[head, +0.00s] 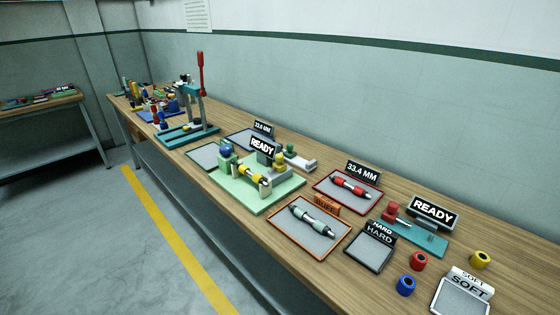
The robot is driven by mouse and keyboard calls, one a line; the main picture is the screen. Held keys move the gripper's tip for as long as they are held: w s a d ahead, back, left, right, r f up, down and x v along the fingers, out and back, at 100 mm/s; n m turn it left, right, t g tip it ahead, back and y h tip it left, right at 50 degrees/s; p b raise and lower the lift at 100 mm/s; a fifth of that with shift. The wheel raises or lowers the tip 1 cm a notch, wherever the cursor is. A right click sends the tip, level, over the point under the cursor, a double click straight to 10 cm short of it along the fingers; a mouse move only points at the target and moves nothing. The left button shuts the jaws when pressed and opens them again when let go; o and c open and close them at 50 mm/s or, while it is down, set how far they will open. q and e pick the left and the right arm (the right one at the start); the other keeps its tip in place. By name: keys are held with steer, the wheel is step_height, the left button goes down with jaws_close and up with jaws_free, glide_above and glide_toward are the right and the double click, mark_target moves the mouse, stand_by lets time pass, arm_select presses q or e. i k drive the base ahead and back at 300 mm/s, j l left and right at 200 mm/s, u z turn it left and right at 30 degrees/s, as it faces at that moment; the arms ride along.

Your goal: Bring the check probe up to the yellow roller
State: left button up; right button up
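A yellow roller (251,174) with dark ends lies between supports on the pale green fixture plate (268,206) in the middle of the bench. A blue ball knob (226,151) stands at its left end. Behind it are a small yellow-topped part (278,159) and a grey slide with a green knob (291,153). I cannot tell for sure which of these is the check probe, or whether anything touches the roller. A "READY" sign (262,146) stands at the fixture's back. Neither of my grippers is in view.
Trays with a red roller (350,186) and a pale teal roller (314,220) lie to the right, before a second "READY" station (414,238). Loose red, blue and yellow rings (480,259) sit near the right end. A teal lever press (188,133) stands left. Floor in front is clear.

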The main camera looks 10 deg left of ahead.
mark_target(279, 166)
steer(key=k+j+u, duration=0.15)
steer(key=j, duration=0.2)
steer(key=k+j+u, duration=0.15)
steer(key=j, duration=0.2)
steer(key=k+j+u, duration=0.15)
steer(key=j, duration=0.25)
